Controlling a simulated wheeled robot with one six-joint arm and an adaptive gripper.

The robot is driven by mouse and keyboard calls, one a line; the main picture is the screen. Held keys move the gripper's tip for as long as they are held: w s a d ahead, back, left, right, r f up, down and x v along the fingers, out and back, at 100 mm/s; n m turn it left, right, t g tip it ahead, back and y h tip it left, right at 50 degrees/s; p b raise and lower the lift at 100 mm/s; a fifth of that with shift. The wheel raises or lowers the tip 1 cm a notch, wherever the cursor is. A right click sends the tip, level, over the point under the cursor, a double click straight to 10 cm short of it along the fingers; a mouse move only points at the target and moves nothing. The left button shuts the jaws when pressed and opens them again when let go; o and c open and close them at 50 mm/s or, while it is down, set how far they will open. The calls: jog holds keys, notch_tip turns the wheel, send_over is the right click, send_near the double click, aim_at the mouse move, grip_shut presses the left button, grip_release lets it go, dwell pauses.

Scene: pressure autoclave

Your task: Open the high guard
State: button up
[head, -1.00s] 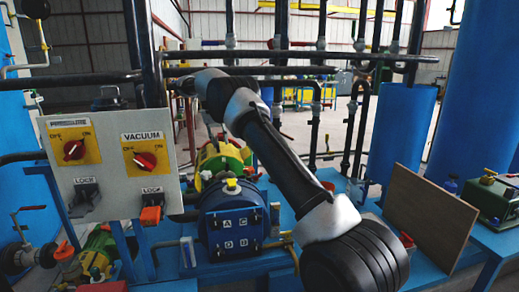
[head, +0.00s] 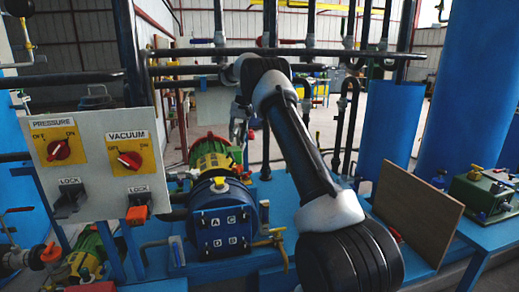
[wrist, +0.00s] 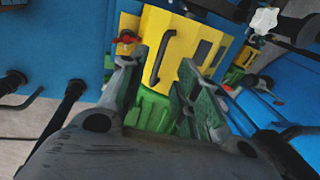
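A yellow guard with a black bar handle (wrist: 165,55) sits ahead of my gripper in the wrist view, over a green machine body (wrist: 155,108). It appears to be the yellow cover (head: 208,160) on the green pump behind the blue block in the head view. I cannot tell for sure that it is the high guard. It looks closed. My gripper (wrist: 158,78) is open, its two fingers apart and empty, pointing at the guard. The handle lies beyond the fingertips, apart from them.
A control panel (head: 88,205) with red PRESSURE and VACUUM knobs stands at left. A blue block (head: 225,222) marked with letters is in front of the pump. Black pipes (head: 290,53) cross above. A brown board (head: 415,208) stands at right.

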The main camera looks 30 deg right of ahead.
jog(key=s+f+g, duration=0.1)
jog(key=s+f, duration=0.4)
jog(key=f, duration=0.1)
jog(key=s+a+r, duration=0.1)
jog(key=s+r, duration=0.2)
jog(key=s, duration=0.4)
jog(key=s+a+r+n+h, duration=0.1)
jog(key=s+r, duration=0.2)
jog(key=s, duration=0.3)
jog(key=s+a+r, duration=0.2)
jog(key=s+r, duration=0.1)
jog(key=s, duration=0.4)
jog(key=shift+s+r, duration=0.25)
jog(key=shift+s, duration=0.05)
